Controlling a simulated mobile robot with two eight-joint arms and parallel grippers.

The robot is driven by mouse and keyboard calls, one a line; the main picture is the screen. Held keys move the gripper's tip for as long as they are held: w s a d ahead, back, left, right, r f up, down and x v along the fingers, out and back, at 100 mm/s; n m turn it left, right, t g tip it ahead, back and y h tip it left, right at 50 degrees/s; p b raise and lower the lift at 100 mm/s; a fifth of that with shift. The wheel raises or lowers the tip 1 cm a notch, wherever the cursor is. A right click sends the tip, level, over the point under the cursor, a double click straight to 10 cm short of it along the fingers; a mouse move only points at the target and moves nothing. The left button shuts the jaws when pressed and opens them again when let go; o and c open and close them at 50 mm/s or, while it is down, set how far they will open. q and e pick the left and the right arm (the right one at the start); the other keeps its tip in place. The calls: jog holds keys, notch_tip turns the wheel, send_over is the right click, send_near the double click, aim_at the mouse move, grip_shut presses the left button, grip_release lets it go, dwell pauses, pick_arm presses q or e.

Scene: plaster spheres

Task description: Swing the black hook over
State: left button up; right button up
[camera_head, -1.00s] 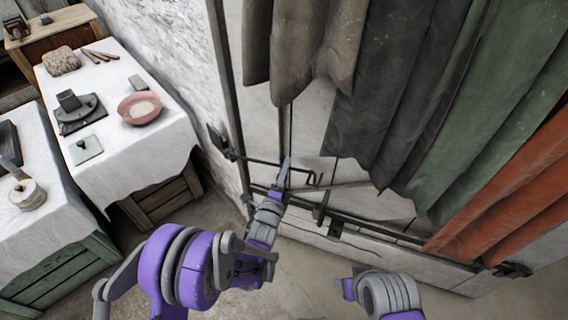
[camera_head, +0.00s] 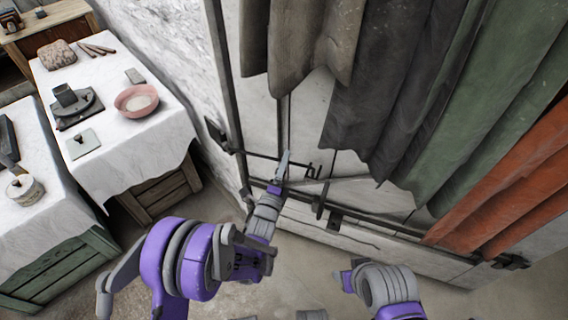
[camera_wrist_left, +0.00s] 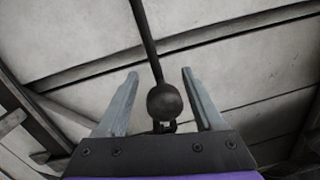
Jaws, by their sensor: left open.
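The black hook (camera_head: 313,171) is a thin dark metal piece on the pale panel in the middle of the head view. My left gripper (camera_head: 283,163) is just left of its bent end, overlapping its rod. In the left wrist view a dark rod with a round ball end (camera_wrist_left: 164,102) runs down between the two fingers of my open left gripper (camera_wrist_left: 160,73). I see a gap on each side of the ball. Whether this rod is part of the hook is hard to tell.
Grey, green and orange drapes (camera_head: 465,110) hang over the panel at the right. At the left, a cloth-covered table (camera_head: 150,150) carries a pink bowl (camera_head: 137,101), a dark block on a base and small items. Bare floor shows between the table and panel.

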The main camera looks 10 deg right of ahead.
pick_arm(q)
jog(key=shift+s, duration=0.1)
jog(key=b+v, duration=0.2)
jog(key=v, duration=0.8)
jog(key=shift+s, duration=0.25)
jog(key=shift+a+f, duration=0.1)
jog(key=shift+a, duration=0.05)
